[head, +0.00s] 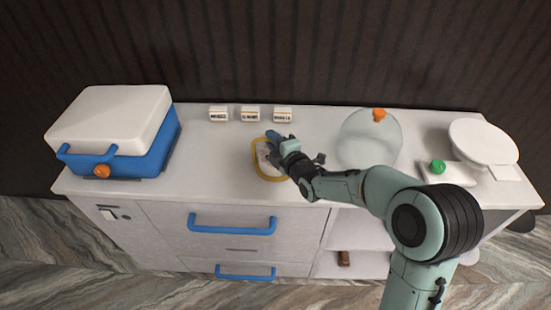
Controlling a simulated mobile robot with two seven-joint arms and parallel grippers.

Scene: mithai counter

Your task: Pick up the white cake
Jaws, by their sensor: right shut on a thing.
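A small tray with a yellow rim (257,170) lies on the counter near the middle. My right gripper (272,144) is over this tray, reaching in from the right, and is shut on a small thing. The fingers and wrist hide most of what it holds. A pale patch, taken as the white cake (264,156), shows beside the fingers inside the rim. I cannot tell whether it is lifted off the tray. My left gripper is not in view.
A blue box with a white lid (115,115) stands at the left. Three small label blocks (251,113) line the back. A clear dome with an orange knob (370,140) and a white scale (482,143) are at the right. The front left counter is clear.

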